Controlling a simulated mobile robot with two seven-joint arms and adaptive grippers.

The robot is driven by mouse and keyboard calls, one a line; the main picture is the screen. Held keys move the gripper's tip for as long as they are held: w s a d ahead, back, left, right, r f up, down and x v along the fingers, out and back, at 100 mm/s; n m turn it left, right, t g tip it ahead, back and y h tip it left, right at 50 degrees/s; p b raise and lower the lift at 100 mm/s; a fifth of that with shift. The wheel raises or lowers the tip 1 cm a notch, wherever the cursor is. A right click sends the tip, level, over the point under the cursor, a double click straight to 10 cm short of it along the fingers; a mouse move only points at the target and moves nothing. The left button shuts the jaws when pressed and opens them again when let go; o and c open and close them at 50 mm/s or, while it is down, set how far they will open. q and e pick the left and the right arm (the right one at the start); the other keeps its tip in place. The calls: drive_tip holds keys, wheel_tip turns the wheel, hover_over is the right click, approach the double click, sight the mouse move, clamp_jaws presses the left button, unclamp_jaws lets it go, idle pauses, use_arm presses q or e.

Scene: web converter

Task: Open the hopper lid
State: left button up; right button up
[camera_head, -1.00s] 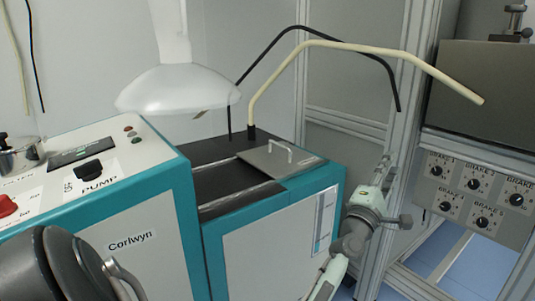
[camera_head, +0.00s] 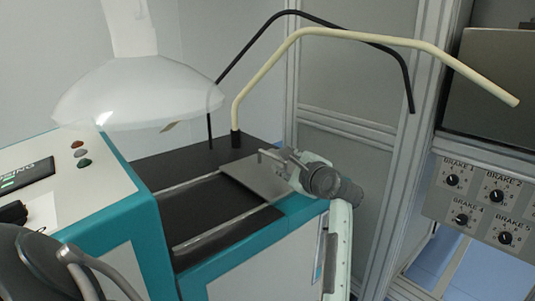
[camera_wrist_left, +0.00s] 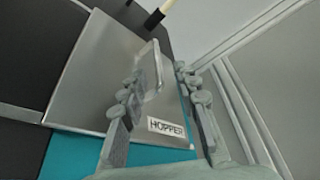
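The hopper lid (camera_head: 248,178) is a grey metal plate lying flat on the dark top of the teal and white machine. In the left wrist view the lid (camera_wrist_left: 100,75) has a raised bar handle (camera_wrist_left: 155,72) and a HOPPER label (camera_wrist_left: 166,128). My left gripper (camera_head: 283,161) is at the lid's right side, over the handle. Its fingers (camera_wrist_left: 160,105) are spread, with the handle showing between and just beyond them; contact is not clear. In the head view the gripper largely hides the handle. My right gripper is not in view.
A cream bent tube (camera_head: 355,36) and a black bent tube (camera_head: 262,33) arch above and behind the lid. A white lamp-like hood (camera_head: 140,90) hangs at left. A metal frame post (camera_head: 398,170) and a brake panel (camera_head: 480,200) stand at right.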

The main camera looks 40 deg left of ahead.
sight(275, 158)
use_arm(q)
drive_tip(key=shift+a+f, duration=0.2)
drive_tip(key=p+x, duration=0.1)
drive_tip(key=x, duration=0.6)
drive_tip(key=shift+w+a+f, duration=0.1)
drive_tip(key=shift+a, duration=0.05)
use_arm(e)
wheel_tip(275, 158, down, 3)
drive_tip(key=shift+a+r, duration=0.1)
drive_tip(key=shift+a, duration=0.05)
use_arm(q)
clamp_jaws()
